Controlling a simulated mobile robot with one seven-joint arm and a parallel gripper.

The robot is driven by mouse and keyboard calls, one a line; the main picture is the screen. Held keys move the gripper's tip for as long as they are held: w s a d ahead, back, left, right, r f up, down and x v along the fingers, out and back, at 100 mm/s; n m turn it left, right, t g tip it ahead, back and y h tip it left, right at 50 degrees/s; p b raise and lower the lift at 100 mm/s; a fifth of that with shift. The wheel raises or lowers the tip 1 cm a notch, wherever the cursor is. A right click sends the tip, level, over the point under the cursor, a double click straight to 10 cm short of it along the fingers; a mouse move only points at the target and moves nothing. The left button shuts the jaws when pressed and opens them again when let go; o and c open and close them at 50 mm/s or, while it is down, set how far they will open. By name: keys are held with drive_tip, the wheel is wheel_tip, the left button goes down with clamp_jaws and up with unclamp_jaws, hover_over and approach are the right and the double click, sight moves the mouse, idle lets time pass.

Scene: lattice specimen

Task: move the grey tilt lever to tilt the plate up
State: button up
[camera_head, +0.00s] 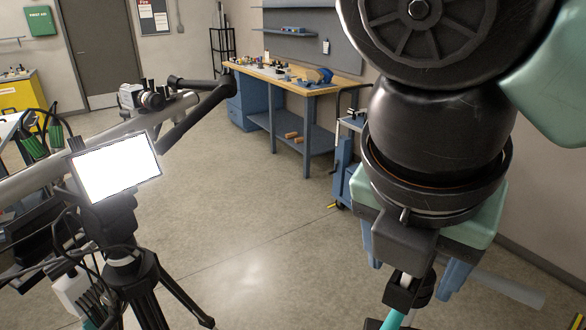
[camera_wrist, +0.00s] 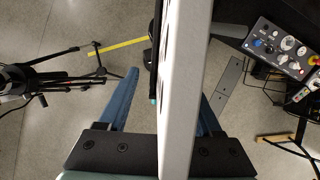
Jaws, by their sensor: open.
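My gripper (camera_wrist: 172,84) is open, with one blue finger on each side of a long light-grey bar (camera_wrist: 182,100). The bar runs top to bottom through the wrist view and hides part of the space between the fingers. I cannot tell whether it is the tilt lever or whether the fingers touch it. In the head view my gripper (camera_head: 412,280) points down at the lower right, with a black fitting (camera_head: 402,292) and a teal piece (camera_head: 394,320) below. A pale grey bar (camera_head: 505,288) shows to its right. I cannot make out the plate for certain.
A tripod (camera_head: 140,285) with a lit white panel (camera_head: 114,167) stands at the left. A workbench (camera_head: 300,86) is at the back. In the wrist view, a control box with knobs (camera_wrist: 275,48) is at the right. Open floor (camera_head: 250,220) lies between tripod and bench.

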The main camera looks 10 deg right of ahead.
drive_tip(key=shift+c, duration=0.2)
clamp_jaws()
drive_tip(key=shift+s+d+f+t+y+b, duration=0.3)
drive_tip(key=shift+t+y+b, duration=0.1)
drive_tip(key=shift+t+b, duration=0.2)
drive_tip(key=shift+s+d+r+m+t+y, duration=0.25)
drive_tip(key=shift+m+t+y, duration=0.15)
drive_tip(key=shift+t+y, duration=0.1)
drive_tip(key=shift+o, duration=0.2)
unclamp_jaws()
